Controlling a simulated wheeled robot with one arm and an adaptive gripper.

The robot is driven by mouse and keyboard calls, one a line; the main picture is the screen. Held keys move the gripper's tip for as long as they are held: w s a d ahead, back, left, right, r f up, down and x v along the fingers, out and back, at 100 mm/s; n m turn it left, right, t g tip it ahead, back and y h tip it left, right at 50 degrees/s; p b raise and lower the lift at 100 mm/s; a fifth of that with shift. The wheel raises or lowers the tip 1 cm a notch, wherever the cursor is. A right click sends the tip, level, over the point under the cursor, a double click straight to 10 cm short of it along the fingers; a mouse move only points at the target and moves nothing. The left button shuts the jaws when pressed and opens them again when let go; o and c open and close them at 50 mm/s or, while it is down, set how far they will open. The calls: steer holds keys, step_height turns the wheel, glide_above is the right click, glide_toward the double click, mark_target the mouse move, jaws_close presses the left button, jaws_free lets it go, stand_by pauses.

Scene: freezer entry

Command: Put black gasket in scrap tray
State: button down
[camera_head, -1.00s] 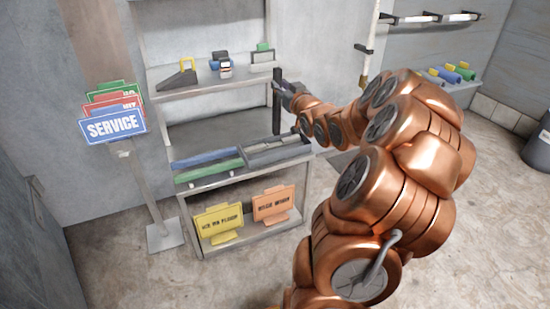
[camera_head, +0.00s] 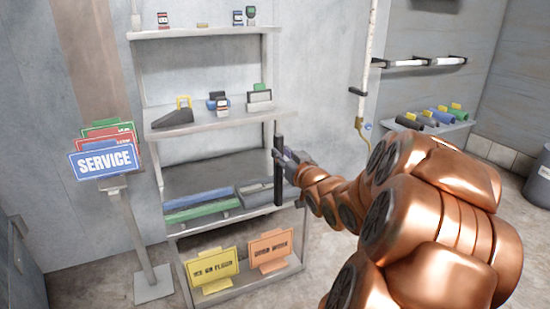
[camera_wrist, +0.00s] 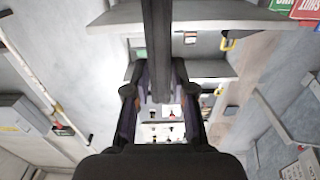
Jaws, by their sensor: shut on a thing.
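The black gasket (camera_head: 279,172) is a long, straight dark strip. My gripper (camera_head: 285,158) is shut on it and holds it upright near the right end of the shelf unit. In the wrist view the gasket (camera_wrist: 158,45) runs from the top edge down between the two fingers (camera_wrist: 160,95). A grey open tray (camera_head: 262,193) lies at the right of the lower shelf, behind and beside the gasket's lower part. No label on it is readable, so I cannot tell for sure that it is the scrap tray.
Blue (camera_head: 200,198) and green (camera_head: 203,210) long pieces lie left of the grey tray. The middle shelf (camera_head: 215,122) above holds small items. Yellow (camera_head: 212,268) and orange (camera_head: 270,250) signs stand below. A SERVICE sign (camera_head: 104,161) stands left. Floor shows between the stand and shelf unit.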

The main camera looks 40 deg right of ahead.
steer(key=shift+w+d+r+p, duration=0.25)
steer(key=shift+w+d+p, duration=0.25)
steer(key=shift+p, duration=0.45)
steer(key=w+p, duration=0.1)
steer(key=p, duration=0.1)
steer(key=w+d+p, duration=0.1)
steer(key=p, duration=0.2)
steer(key=shift+d+f+p, duration=0.1)
steer(key=shift+f+p, duration=0.1)
steer(key=shift+p, duration=0.1)
steer(key=w+d+f+b, duration=0.1)
steer(key=w+d+f, duration=0.4)
steer(key=w, duration=0.3)
steer(key=shift+w+d, duration=0.25)
steer(key=shift+d, duration=0.5)
steer(key=shift+f, duration=0.15)
steer(key=c, duration=1)
jaws_free()
